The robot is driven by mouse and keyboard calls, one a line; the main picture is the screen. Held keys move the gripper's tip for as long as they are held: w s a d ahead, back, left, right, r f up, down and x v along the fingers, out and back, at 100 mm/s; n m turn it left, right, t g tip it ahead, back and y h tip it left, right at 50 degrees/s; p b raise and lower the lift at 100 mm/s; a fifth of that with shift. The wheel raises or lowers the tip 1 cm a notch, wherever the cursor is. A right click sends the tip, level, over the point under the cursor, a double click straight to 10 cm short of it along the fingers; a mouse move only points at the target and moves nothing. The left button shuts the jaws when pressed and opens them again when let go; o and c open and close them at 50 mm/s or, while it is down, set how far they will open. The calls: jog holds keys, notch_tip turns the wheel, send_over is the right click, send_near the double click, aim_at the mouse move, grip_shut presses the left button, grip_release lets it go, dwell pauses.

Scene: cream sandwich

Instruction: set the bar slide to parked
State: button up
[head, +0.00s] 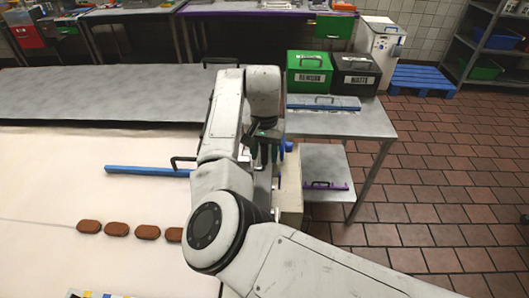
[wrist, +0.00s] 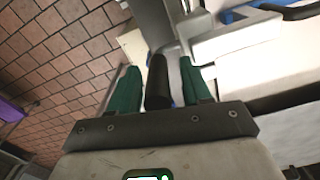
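My gripper (head: 266,152) is at the right edge of the pale belt, pointing down, with two green fingers. In the wrist view the fingers (wrist: 160,88) stand apart on either side of a dark upright handle (wrist: 158,85). Narrow gaps show beside the handle, so the gripper looks open around it. The handle may belong to the bar slide; its base is hidden. A blue bar (head: 147,171) lies across the belt, left of my gripper, its right end hidden by my arm. A blue round part (head: 288,146) shows just right of the fingers.
Brown oval biscuits (head: 117,229) lie in a row on the belt (head: 45,180). A green bin (head: 309,73) and a black bin (head: 356,75) stand on a steel table (head: 350,122) behind. A purple-handled item (head: 327,186) is on the lower shelf. The tiled floor at right is clear.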

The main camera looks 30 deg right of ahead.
notch_tip(320, 180, up, 11)
jog(key=shift+f+b, duration=0.15)
jog(key=shift+b, duration=0.75)
